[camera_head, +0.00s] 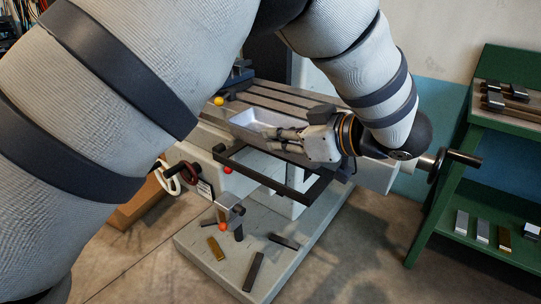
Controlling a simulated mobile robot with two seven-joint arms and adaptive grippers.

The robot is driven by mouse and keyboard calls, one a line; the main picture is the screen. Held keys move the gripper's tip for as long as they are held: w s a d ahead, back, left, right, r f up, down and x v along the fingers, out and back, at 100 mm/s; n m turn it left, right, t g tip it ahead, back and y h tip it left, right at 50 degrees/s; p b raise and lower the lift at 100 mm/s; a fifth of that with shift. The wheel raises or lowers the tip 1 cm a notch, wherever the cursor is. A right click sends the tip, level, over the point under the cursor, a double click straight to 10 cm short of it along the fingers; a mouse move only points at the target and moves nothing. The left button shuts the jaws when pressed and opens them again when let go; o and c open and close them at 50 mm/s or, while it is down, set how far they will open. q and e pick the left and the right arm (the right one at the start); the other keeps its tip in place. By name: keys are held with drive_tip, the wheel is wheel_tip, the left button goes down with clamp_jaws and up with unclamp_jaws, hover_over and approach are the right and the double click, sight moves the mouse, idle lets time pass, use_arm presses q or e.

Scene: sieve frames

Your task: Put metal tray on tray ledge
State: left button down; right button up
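The metal tray (246,123) is a shallow, light silver pan, at the front of the grooved machine table in the head view. My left gripper (268,139) reaches in from the right, with its fingers at the tray's right part. The fingers overlap the tray in the picture, and I cannot tell whether they clamp its wall. The gripper hides the tray's right end. The tray ledge seems to be the black open frame (262,178) sticking out below and in front of the table. The tray appears above and behind it. My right gripper is not in view.
The grooved machine table (283,98) has a yellow ball (219,101) at its left. A handwheel (437,165) sticks out at the right, near a green shelf (460,190) holding metal blocks. Several loose bars lie on the grey machine base (207,270). My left arm covers the left side.

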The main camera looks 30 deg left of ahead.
use_arm(q)
drive_tip(key=f, duration=0.1)
drive_tip(key=a+f, duration=0.1)
drive_tip(key=f, duration=0.1)
drive_tip(key=a+f, duration=0.1)
drive_tip(key=f, duration=0.1)
drive_tip(key=shift+s+f, duration=0.2)
drive_tip(key=shift+f, duration=0.05)
drive_tip(key=shift+f, duration=0.1)
drive_tip(key=c, duration=2.3)
unclamp_jaws()
drive_tip(key=shift+f, duration=0.15)
drive_tip(key=o, duration=0.5)
drive_tip(key=v, duration=1.2)
drive_tip(key=shift+b, duration=0.45)
